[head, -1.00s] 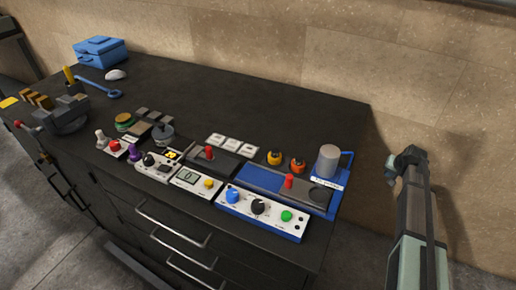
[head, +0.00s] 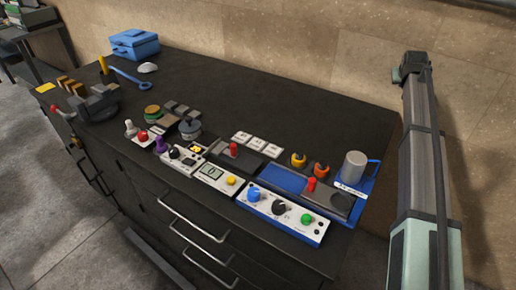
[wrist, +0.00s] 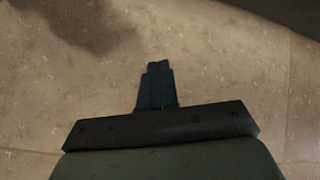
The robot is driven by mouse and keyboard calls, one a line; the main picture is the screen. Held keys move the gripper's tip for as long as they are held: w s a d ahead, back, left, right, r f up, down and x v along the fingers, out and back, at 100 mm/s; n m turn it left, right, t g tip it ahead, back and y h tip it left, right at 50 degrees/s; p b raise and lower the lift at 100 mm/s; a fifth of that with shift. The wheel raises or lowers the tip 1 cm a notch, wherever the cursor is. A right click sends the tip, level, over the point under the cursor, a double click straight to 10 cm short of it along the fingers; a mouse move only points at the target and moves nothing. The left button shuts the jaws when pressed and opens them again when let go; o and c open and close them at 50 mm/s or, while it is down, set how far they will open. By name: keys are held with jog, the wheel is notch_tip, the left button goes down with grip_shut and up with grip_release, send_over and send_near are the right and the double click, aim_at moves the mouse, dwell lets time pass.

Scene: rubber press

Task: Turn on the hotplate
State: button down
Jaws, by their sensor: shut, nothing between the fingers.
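No device in the head view is clearly labelled as the hotplate. The likeliest candidates are a white-fronted control box (head: 281,214) with blue, black and green knobs at the bench's front right, and a blue-based unit (head: 272,182) behind it, with a dark plate and a red knob. My gripper (wrist: 157,64) is shut and empty in the wrist view, with only plain beige surface beyond it. In the head view my arm stands upright right of the bench, apart from the devices; the fingers cannot be made out there.
The dark bench (head: 250,105) has clear room at its back. A grey cup-like cylinder (head: 355,166) stands at the right end. A display box (head: 216,177), a purple knob (head: 160,145) and a vise (head: 97,104) lie leftward. A blue toolbox (head: 134,44) sits at the back left.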

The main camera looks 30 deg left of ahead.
jog(key=s+a+r+n+t, duration=0.1)
jog(key=s+a+r, duration=0.1)
jog(key=a+r, duration=0.45)
jog(key=s+a+r+n, duration=0.15)
jog(key=a+r, duration=0.25)
jog(key=a, duration=0.5)
jog(key=s+a+r+n+g+y, duration=0.1)
jog(key=s+a+r+n+y, duration=0.15)
jog(key=s+a, duration=1.15)
jog(key=s+a+f+n+g, duration=0.2)
jog(key=s+a, duration=0.3)
jog(key=s, duration=1.1)
jog(key=s+a+f+n+g, duration=0.3)
jog(key=s+a+g, duration=0.1)
jog(key=s, duration=1.2)
jog(key=s+a+f+n+g, duration=0.3)
jog(key=s+a, duration=0.2)
jog(key=s, duration=1.1)
jog(key=shift+s+a+g+h, duration=0.3)
jog(key=shift+h, duration=0.05)
